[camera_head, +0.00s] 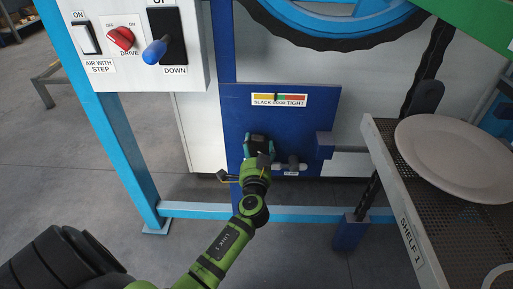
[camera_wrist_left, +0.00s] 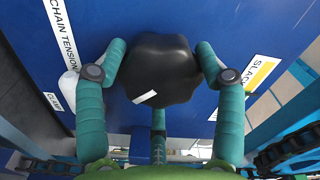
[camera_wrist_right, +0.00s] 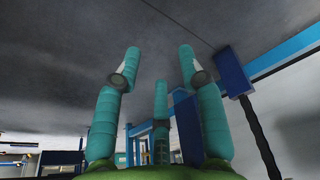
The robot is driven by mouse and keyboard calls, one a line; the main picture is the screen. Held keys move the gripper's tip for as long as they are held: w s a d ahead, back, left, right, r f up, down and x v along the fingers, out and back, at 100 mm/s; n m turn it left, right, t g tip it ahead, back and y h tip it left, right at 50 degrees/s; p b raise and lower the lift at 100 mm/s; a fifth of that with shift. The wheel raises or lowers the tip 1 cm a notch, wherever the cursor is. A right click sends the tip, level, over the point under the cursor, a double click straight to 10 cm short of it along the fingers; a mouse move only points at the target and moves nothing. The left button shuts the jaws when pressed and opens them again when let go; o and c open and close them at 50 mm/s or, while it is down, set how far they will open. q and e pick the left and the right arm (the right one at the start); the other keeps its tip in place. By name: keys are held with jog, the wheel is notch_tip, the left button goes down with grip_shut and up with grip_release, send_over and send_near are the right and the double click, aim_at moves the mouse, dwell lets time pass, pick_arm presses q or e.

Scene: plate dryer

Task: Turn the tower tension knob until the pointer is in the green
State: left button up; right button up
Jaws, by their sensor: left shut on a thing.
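The tension knob (camera_wrist_left: 160,68) is black and lobed, with a white mark on its lower edge, and sits on a blue panel labelled CHAIN TENSION. My left gripper (camera_wrist_left: 162,48) is shut on it, with fingers on both sides. In the head view my left gripper (camera_head: 258,145) hides most of the knob. The gauge (camera_head: 292,99) above it runs from yellow at SLACK through green to red at TIGHT. Its dark pointer (camera_head: 276,97) stands near the border of yellow and green; the exact side is hard to tell. My right gripper (camera_wrist_right: 159,56) is open and empty.
A clamp handle (camera_head: 290,167) sticks out right of the knob. A mesh shelf (camera_head: 412,215) holding a pale plate (camera_head: 458,158) stands at the right. A control box (camera_head: 140,75) with a red drive switch is at upper left. The floor at left is clear.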

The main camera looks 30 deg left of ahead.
pick_arm(q)
jog(key=shift+a+m, duration=0.15)
jog(key=shift+m, duration=1.25)
pick_arm(e)
jog(key=shift+s+f, duration=0.2)
jog(key=shift+f, duration=0.55)
jog(key=shift+w, duration=0.1)
pick_arm(q)
jog(key=o, duration=1.1)
jog(key=shift+a, duration=0.1)
jog(key=shift+o, duration=0.2)
pick_arm(e)
jog(key=shift+a+r, duration=0.15)
pick_arm(q)
jog(key=shift+s, duration=0.1)
pick_arm(e)
jog(key=shift+w, duration=0.15)
